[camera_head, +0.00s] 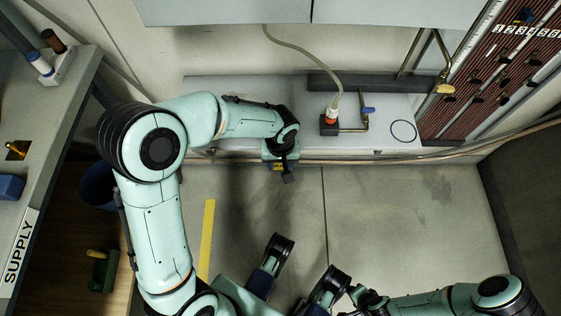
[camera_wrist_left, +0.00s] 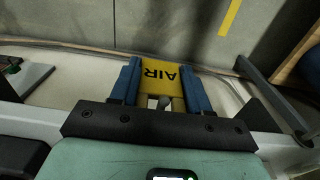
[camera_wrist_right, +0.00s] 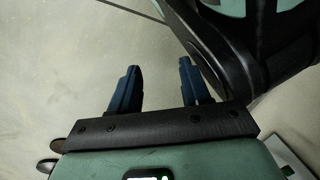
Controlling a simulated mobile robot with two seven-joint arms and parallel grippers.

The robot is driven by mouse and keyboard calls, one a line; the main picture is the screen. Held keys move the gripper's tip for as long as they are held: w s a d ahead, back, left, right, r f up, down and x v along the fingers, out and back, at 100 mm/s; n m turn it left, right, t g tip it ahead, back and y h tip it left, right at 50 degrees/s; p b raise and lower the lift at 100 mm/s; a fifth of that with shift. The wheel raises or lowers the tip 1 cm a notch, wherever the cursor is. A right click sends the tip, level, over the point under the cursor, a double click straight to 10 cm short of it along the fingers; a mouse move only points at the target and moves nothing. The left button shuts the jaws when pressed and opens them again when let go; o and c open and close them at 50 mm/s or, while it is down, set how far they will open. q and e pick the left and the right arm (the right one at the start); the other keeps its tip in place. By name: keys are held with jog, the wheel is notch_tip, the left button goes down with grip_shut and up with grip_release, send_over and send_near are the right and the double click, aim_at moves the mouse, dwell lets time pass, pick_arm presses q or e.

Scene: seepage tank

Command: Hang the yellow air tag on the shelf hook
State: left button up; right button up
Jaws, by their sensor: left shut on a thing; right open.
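The yellow tag (camera_wrist_left: 160,78) marked AIR is between the blue fingers of my left gripper (camera_wrist_left: 160,88), which is shut on it. In the head view, a little of the tag (camera_head: 278,166) shows at my left gripper (camera_head: 284,172), just in front of the pale shelf's front edge (camera_head: 350,152). A small grey rounded piece (camera_wrist_left: 164,103) shows at the tag's near edge; I cannot tell whether it is the hook. I cannot make out the shelf hook for sure in the head view. My right gripper (camera_wrist_right: 160,88) is open and empty.
On the shelf stand a red-and-black hose fitting (camera_head: 329,122) and a blue-handled valve (camera_head: 368,110). A tube panel (camera_head: 490,80) is at the right, and the SUPPLY bench (camera_head: 45,150) at the left. The grey floor (camera_head: 400,220) in front of the shelf is clear.

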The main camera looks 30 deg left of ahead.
dwell(0.3)
pick_arm(q)
jog(key=o, duration=1.1)
notch_tip(320, 180, up, 9)
jog(key=p, duration=0.3)
jog(key=shift+s+f, duration=0.15)
jog(key=shift+f, duration=0.05)
notch_tip(320, 180, up, 4)
jog(key=shift+d+f+p, duration=0.1)
jog(key=shift+p, duration=0.45)
jog(key=shift+s+r, duration=0.1)
jog(key=shift+r, duration=0.4)
pick_arm(e)
jog(key=w+a+r+t, duration=0.1)
jog(key=w+a+r, duration=0.1)
jog(key=w+r, duration=0.2)
notch_tip(320, 180, up, 3)
jog(key=shift+f+n+t, duration=0.15)
jog(key=shift+n+t, duration=0.15)
jog(key=shift+s, duration=0.2)
